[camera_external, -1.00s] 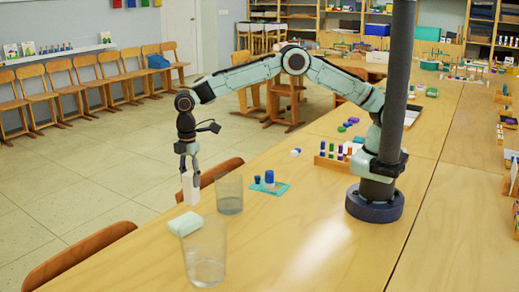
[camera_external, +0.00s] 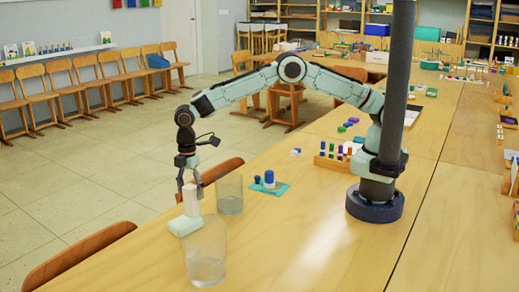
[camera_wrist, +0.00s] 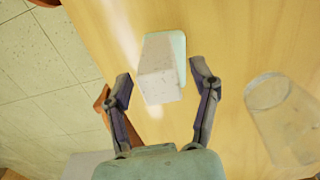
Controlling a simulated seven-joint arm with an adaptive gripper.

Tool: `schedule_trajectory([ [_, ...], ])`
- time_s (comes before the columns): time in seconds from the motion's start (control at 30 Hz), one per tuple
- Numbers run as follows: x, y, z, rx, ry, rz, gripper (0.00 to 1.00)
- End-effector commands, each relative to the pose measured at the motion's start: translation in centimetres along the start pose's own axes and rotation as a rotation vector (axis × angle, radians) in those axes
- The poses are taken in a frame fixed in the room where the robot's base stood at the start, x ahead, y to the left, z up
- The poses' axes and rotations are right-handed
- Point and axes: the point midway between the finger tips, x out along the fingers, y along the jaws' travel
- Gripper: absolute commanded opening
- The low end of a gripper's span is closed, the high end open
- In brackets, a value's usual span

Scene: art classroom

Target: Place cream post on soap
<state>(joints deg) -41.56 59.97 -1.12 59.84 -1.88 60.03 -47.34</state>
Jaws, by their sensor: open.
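The cream post (camera_external: 191,199) stands upright on the pale green soap (camera_external: 185,226) at the table's left edge. In the wrist view the post (camera_wrist: 158,75) shows from above, with part of the soap (camera_wrist: 179,45) visible behind it. My gripper (camera_external: 190,190) is open, just above and around the top of the post. In the wrist view my gripper (camera_wrist: 160,90) has its fingers spread wide, with clear gaps between them and the post.
A clear glass (camera_external: 206,252) stands close in front of the soap, and another glass (camera_external: 230,194) stands behind to the right. A teal mat (camera_external: 278,191) with blue pieces lies farther right. Chairs (camera_external: 80,256) stand along the left table edge.

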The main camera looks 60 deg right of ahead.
Motion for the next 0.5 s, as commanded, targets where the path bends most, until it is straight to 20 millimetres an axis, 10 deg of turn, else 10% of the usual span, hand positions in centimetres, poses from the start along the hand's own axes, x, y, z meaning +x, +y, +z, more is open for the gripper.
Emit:
schedule_trajectory([
  [0.5,-9.3,0.1,0.0,0.0,0.003,0.003,0.6],
])
